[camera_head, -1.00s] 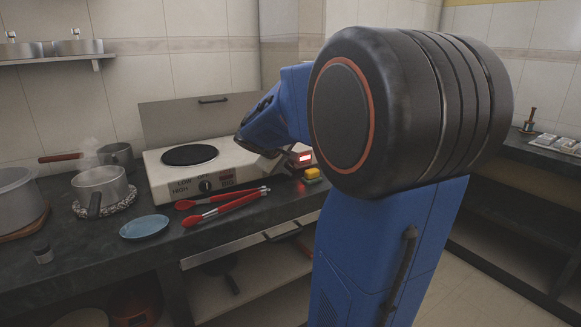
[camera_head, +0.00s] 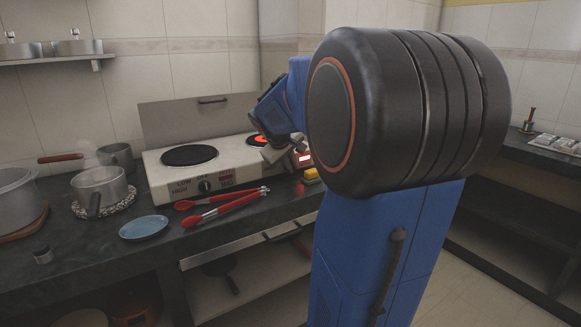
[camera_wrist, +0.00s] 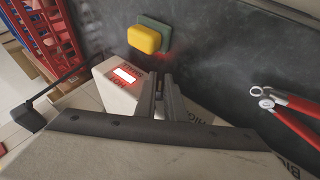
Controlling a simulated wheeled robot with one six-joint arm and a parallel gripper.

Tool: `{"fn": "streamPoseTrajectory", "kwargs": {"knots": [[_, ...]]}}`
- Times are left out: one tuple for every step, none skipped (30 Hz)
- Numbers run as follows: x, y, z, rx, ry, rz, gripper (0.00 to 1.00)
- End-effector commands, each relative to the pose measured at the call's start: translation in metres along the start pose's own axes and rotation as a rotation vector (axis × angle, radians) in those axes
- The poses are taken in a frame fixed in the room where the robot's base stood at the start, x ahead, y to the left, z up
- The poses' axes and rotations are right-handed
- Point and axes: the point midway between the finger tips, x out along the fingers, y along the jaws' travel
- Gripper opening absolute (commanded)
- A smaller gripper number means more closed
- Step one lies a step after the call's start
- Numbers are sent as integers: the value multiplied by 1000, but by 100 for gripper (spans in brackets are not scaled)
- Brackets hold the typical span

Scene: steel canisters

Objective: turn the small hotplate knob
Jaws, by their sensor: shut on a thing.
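The white hotplate (camera_head: 165,187) stands on the dark counter with a black left burner (camera_head: 188,156) and a right burner (camera_head: 257,140) glowing orange. The left knob (camera_head: 205,186) is black and in plain view, with LOW, OFF and HIGH lettered around it. My gripper (camera_head: 273,153) is at the right front of the hotplate. In the wrist view my gripper's fingers (camera_wrist: 166,98) are shut at the hotplate's front face, on the small knob, which they hide. A lit display (camera_wrist: 124,75) with HOT lettering is beside the fingers.
Red-handled tongs (camera_head: 225,205) lie in front of the hotplate. A yellow and green sponge (camera_wrist: 145,39) lies close to the display. A blue plate (camera_head: 144,227) and steel pots (camera_head: 100,185) stand left. My arm hides the counter's right part.

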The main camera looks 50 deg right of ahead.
Motion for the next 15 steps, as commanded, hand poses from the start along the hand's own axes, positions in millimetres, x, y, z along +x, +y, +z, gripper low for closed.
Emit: {"fn": "streamPoseTrajectory", "kwargs": {"knots": [[0,3,0,17,1,-27,0],[0,3,0,26,1,-47,0],[0,4,0,35,0,-72,0],[0,4,0,43,0,-91,0],[0,5,0,52,1,-110,0],[0,5,0,62,2,-136,0],[0,6,0,70,2,-155,0],[0,6,0,78,1,-174,0],[0,6,0,88,1,-199,0],[0,7,0,95,2,-217,0],[1,8,0,103,2,-235,0],[1,7,0,112,1,-260,0],[1,8,0,120,1,-278,0],[1,8,0,127,1,-295,0],[1,8,0,136,1,-318,0]]}}
